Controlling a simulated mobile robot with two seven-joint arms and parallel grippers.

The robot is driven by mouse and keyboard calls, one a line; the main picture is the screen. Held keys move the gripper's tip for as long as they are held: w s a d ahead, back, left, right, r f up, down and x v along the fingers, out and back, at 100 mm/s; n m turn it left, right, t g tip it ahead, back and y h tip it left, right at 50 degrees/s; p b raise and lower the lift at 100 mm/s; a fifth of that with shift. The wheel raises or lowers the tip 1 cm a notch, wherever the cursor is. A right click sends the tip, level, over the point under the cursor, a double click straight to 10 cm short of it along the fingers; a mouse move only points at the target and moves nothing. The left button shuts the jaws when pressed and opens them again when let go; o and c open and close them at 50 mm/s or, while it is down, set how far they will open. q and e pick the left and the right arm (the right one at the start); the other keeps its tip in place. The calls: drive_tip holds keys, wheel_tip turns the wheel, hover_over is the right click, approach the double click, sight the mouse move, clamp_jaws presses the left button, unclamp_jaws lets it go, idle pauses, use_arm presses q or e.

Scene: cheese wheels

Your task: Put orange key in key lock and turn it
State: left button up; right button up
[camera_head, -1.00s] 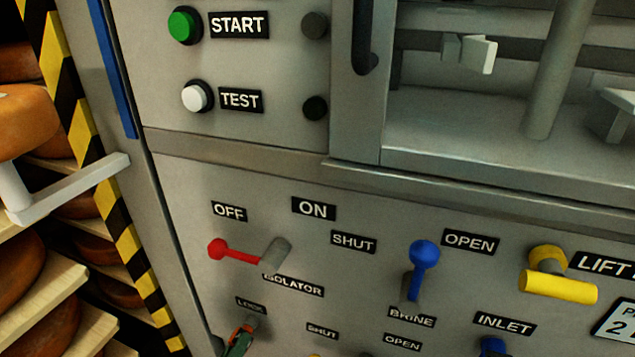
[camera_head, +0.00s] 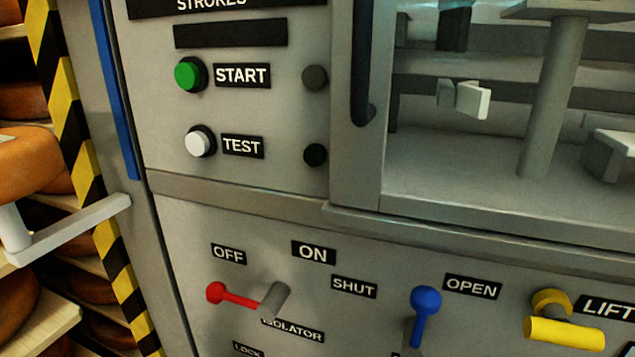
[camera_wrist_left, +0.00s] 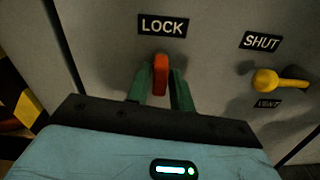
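The orange key (camera_wrist_left: 161,75) shows upright in the left wrist view, just below the LOCK label (camera_wrist_left: 163,26) on the grey panel. The green fingers of my left gripper (camera_wrist_left: 161,85) stand on both sides of the key and appear closed on it. The key is at the panel face; the lock itself is hidden behind the key and fingers, so I cannot tell how deep the key sits. In the head view only the top of the LOCK label (camera_head: 248,349) shows at the bottom edge. My right gripper is in neither view.
A red isolator lever (camera_head: 236,297) points to the OFF side above the lock. A blue lever (camera_head: 425,302) and a yellow lift handle (camera_head: 563,333) stick out further right. In the wrist view a yellow valve handle (camera_wrist_left: 280,81) is right of the key. Cheese shelves (camera_head: 40,325) stand at left.

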use_arm(q)
drive_tip(key=shift+o, duration=1.4)
drive_tip(key=shift+s, duration=0.1)
drive_tip(key=b+v, duration=0.1)
drive_tip(key=v, duration=0.6)
drive_tip(key=shift+s+a, duration=0.15)
drive_tip(key=shift+s, duration=0.1)
